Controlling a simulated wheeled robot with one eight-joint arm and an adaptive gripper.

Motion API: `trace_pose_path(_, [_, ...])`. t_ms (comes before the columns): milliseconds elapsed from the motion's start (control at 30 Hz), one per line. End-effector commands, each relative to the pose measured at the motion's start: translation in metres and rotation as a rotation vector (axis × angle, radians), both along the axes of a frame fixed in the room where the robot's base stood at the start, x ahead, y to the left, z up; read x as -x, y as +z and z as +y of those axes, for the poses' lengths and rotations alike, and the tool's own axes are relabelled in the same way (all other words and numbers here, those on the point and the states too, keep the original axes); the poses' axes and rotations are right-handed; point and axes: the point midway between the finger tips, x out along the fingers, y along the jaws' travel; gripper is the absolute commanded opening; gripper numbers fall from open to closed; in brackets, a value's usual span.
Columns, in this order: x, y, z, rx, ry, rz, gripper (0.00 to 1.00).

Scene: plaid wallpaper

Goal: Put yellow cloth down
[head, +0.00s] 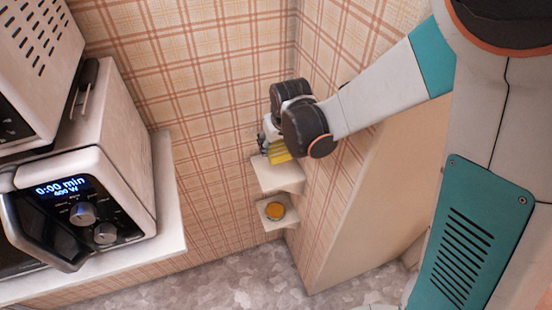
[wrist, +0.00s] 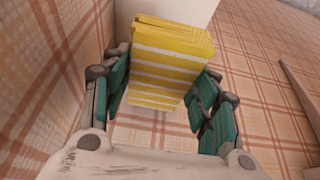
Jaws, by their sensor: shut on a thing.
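The yellow cloth (wrist: 165,62) is a folded stack with white stripes, held between the two finger pads of my gripper (wrist: 157,95) in the wrist view. In the head view, my gripper (head: 268,143) is at the corner of the walls, and the cloth (head: 279,153) shows below it as a small yellow patch. The cloth is just above or at the upper corner shelf (head: 279,176); I cannot tell whether it touches. In the wrist view, a pale surface (wrist: 190,10) lies beyond the cloth.
A lower corner shelf (head: 268,222) holds a round orange-yellow object (head: 275,210). A microwave (head: 75,205) stands on a white shelf (head: 165,225) at the left. Plaid walls (head: 200,70) close in on both sides of the corner shelves.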

Motion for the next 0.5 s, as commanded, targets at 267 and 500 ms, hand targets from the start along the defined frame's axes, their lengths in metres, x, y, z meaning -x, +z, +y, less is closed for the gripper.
trace_pose_path(267, [0.000, -0.051, 0.000, 0.000, 0.000, 0.000, 0.32])
trace_pose_path(500, [0.000, -0.066, 0.000, 0.000, 0.000, 0.000, 0.32])
